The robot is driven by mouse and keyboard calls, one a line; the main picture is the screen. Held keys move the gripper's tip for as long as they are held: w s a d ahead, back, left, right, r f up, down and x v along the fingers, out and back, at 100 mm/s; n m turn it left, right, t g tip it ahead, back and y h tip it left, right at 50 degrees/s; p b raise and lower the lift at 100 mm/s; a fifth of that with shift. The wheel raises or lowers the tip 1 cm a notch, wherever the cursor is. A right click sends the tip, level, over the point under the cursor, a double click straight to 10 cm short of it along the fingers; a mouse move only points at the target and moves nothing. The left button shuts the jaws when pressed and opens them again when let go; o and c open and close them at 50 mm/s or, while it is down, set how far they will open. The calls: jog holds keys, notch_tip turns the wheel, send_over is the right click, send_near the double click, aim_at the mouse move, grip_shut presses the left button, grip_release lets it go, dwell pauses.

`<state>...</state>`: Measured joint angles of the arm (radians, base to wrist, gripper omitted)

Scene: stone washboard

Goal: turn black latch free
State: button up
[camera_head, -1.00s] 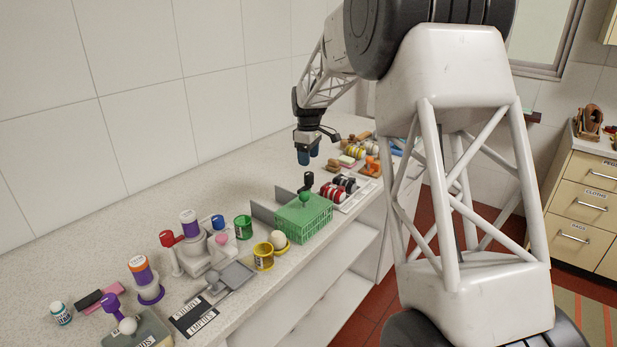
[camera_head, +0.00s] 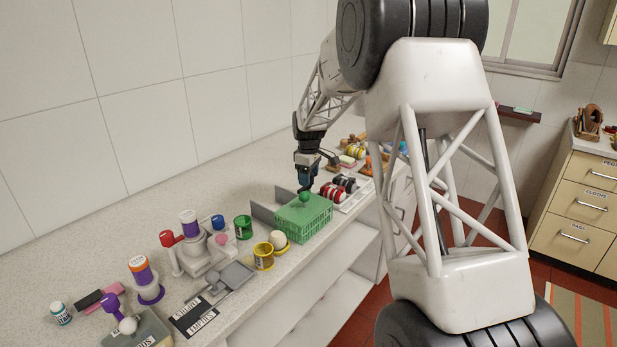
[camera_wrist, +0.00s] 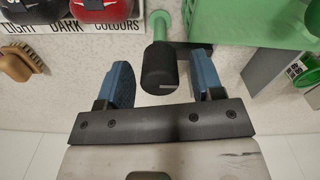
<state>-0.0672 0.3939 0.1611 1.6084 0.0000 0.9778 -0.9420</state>
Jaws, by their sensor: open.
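The black latch (camera_wrist: 158,68) is a dark knob with a pale line across its face. It joins a green post beside the green crate (camera_wrist: 235,22) in the wrist view. My gripper (camera_wrist: 162,78) is open, with one blue finger on each side of the latch. Gaps show between the latch and both fingers. In the head view my gripper (camera_head: 307,184) is low at the back of the green basket-like crate (camera_head: 293,226), which has a green ball knob on its lid. There my gripper hides the latch.
A tray (camera_head: 361,190) of red and black rolls stands right of the crate; its "light dark colours" label (camera_wrist: 72,27) shows in the wrist view. A grey panel (camera_head: 264,213) stands left of the crate. A brown brush (camera_wrist: 20,62) lies nearby.

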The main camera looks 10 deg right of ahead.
jog(key=shift+f, duration=0.15)
jog(key=c, duration=0.9)
